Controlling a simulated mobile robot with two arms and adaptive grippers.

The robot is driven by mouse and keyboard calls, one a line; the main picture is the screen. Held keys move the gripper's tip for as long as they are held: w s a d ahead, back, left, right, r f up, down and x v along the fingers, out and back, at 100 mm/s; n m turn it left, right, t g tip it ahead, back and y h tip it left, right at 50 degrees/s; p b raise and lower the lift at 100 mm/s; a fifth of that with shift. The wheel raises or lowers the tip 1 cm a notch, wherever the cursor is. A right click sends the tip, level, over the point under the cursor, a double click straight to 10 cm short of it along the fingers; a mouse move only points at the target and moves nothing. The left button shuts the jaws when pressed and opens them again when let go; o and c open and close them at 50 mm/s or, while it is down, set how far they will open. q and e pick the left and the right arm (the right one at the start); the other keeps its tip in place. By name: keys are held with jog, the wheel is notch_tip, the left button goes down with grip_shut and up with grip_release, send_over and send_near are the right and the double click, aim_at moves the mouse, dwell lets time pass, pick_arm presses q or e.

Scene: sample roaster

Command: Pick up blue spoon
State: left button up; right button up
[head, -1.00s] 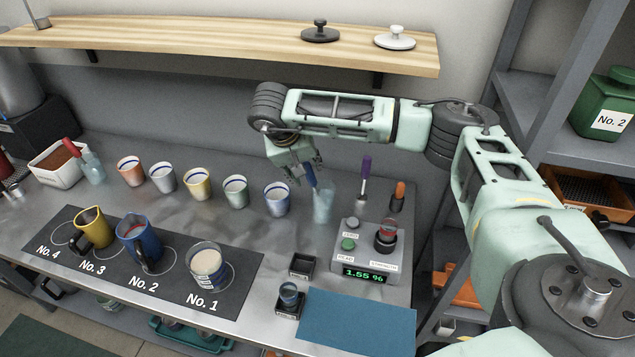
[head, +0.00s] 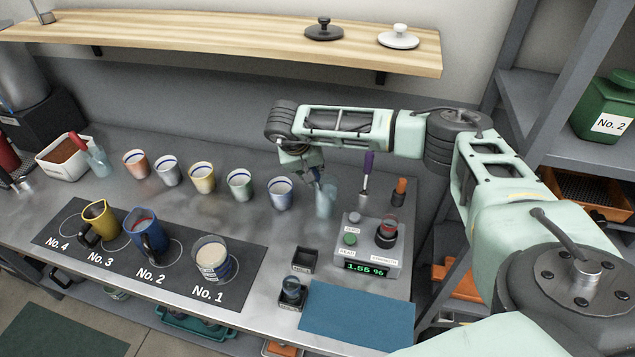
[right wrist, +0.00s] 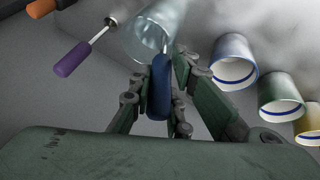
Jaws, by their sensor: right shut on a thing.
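The blue spoon stands in a clear glass (head: 326,200) on the bench, left of the purple-handled spoon. Its blue handle (right wrist: 160,88) shows in the right wrist view between the fingers. My right gripper (head: 314,172) is shut on the handle, above the glass; the right wrist view also shows its fingers (right wrist: 158,103) on both sides of the handle. The spoon's lower end is inside the glass, blurred by it. My left gripper is not in view.
A purple-handled spoon (head: 367,170) and an orange-handled tool (head: 399,192) stand to the right. A meter (head: 368,242) reading 1.55 % is in front. Several cups, including a blue-rimmed cup (head: 280,194), line up to the left. A wooden shelf (head: 220,50) hangs above.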

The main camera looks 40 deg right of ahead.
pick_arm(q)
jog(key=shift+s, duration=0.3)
pick_arm(e)
grip_shut()
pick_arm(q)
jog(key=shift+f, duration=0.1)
pick_arm(e)
jog(key=shift+r, duration=0.2)
